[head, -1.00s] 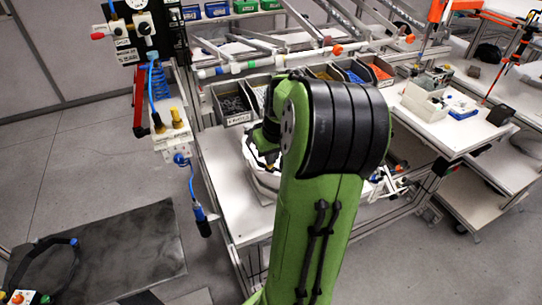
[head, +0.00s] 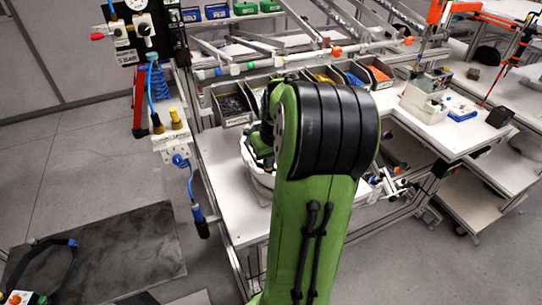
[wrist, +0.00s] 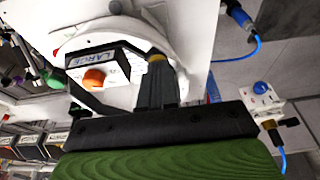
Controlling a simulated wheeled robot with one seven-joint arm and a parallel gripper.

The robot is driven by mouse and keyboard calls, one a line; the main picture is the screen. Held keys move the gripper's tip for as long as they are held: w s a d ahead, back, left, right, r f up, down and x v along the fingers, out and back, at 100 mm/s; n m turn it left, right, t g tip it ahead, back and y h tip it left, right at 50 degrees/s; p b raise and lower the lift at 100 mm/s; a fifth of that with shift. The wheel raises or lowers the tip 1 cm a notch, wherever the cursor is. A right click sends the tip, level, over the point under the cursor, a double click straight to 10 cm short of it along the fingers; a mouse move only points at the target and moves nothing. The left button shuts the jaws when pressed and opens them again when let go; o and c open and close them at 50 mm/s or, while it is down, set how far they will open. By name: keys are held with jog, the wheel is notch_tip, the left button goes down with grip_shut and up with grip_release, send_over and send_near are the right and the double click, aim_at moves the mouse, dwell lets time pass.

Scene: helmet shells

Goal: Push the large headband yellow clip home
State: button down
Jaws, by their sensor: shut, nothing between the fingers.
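In the wrist view my gripper (wrist: 158,72) is shut, its dark fingers together and pointing at the white helmet shell (wrist: 186,30). A small yellow piece (wrist: 156,57), which looks like the clip, shows right at the fingertips; I cannot tell whether they touch it or how deep it sits. A dark part labelled LARGE (wrist: 88,58), which looks like the headband piece, lies beside the fingers, with an orange knob (wrist: 94,79). In the head view the white shell (head: 262,182) is on the bench, mostly hidden behind my green arm, which also hides the fingertips.
The white bench (head: 225,190) is clear left of the shell. Grey bins of parts (head: 231,103) stand along its back. A blue air hose with a hanging tool (head: 201,222) is at the bench's left edge. A side table (head: 440,125) holds trays on the right.

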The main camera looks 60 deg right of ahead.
jog(key=r, duration=0.1)
jog(key=r+p, duration=0.1)
jog(key=r, duration=0.2)
jog(key=shift+w+d+p, duration=0.1)
jog(key=shift+w+p, duration=0.15)
jog(key=shift+p, duration=0.1)
jog(key=v, duration=0.9)
jog(key=shift+s+r, duration=0.3)
jog(key=shift+s, duration=0.15)
jog(key=shift+w, duration=0.1)
